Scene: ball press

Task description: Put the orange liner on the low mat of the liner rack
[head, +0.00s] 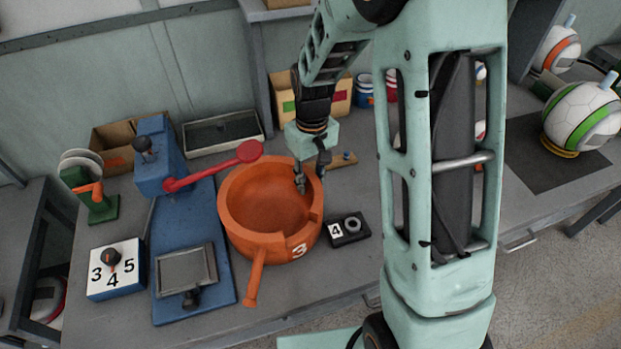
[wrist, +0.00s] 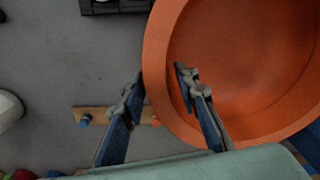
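The orange liner (head: 238,225) is a large round bowl with a notch, a handle at the front and a white 3 on its side. It stands on the grey table, right of the blue press. My gripper (head: 310,172) is at its back right rim. In the wrist view my gripper (wrist: 158,87) has its fingers apart, one outside the liner wall (wrist: 156,75) and one inside over the bowl. Gaps show between the fingers and the wall, so it looks open and not clamped. I cannot identify the liner rack or its low mat.
The blue press (head: 205,225) with a red lever stands close left. A dark block (head: 358,238) marked 4 sits right of the liner. A wooden strip (head: 344,161) with pegs lies behind. A dark mat (head: 535,165) and a green-striped ball (head: 580,116) are at far right.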

